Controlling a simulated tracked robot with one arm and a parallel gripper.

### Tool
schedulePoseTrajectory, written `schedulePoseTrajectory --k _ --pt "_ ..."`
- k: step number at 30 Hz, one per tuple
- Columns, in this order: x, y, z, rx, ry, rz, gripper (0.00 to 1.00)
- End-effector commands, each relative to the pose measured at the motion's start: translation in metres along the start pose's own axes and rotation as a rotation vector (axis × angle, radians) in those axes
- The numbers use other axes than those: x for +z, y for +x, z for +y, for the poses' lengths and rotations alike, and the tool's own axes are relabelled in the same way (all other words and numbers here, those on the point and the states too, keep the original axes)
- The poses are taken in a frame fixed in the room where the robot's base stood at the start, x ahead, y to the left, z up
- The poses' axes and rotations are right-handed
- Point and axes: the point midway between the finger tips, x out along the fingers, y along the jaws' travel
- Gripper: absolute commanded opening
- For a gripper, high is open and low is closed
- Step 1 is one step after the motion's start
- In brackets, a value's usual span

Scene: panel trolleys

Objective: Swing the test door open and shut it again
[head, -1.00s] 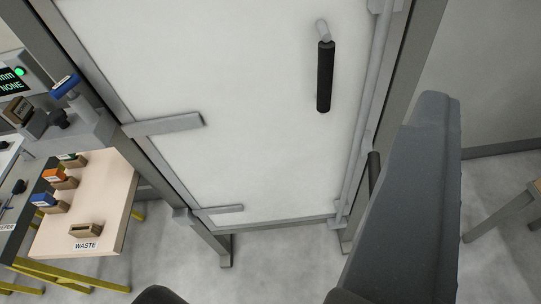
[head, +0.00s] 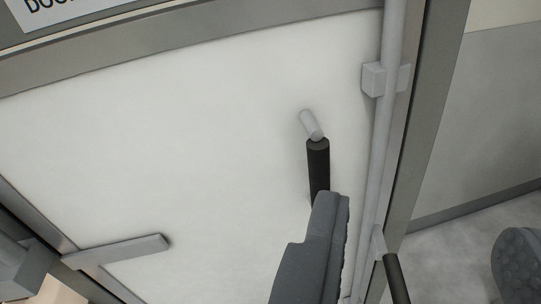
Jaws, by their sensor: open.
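The test door (head: 200,140) is a white panel that fills most of the view, and it looks shut in its grey frame (head: 433,110). A black upright handle (head: 317,160) on a light grey stub stands out from its right part. A grey vertical rod (head: 380,150) runs down the door's right edge, with a dark lever (head: 396,278) low on it. My gripper (head: 422,222) is open and empty, its jaws wide apart. Its left finger covers the handle's lower end; I cannot tell if they touch. Its right finger is at the right picture edge.
A grey bracket arm (head: 125,250) reaches across the door's lower left. A sign (head: 70,8) is cut off at the top left. A grey wall and pale floor (head: 455,245) show right of the frame, with free room there.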

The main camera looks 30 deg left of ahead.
Motion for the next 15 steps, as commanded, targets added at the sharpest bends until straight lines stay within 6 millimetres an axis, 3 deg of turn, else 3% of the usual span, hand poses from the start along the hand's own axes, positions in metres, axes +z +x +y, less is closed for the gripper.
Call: schedulePoseTrajectory --k 1,6,10,15 --pt "0.006 0.021 -0.014 -0.01 0.011 -0.01 0.45" --pt "0.048 0.072 -0.044 -0.012 0.051 0.012 0.45" --pt "0.081 0.097 -0.059 0.008 0.057 0.038 0.45" --pt "0.12 0.11 -0.067 0.048 0.025 0.09 0.45"
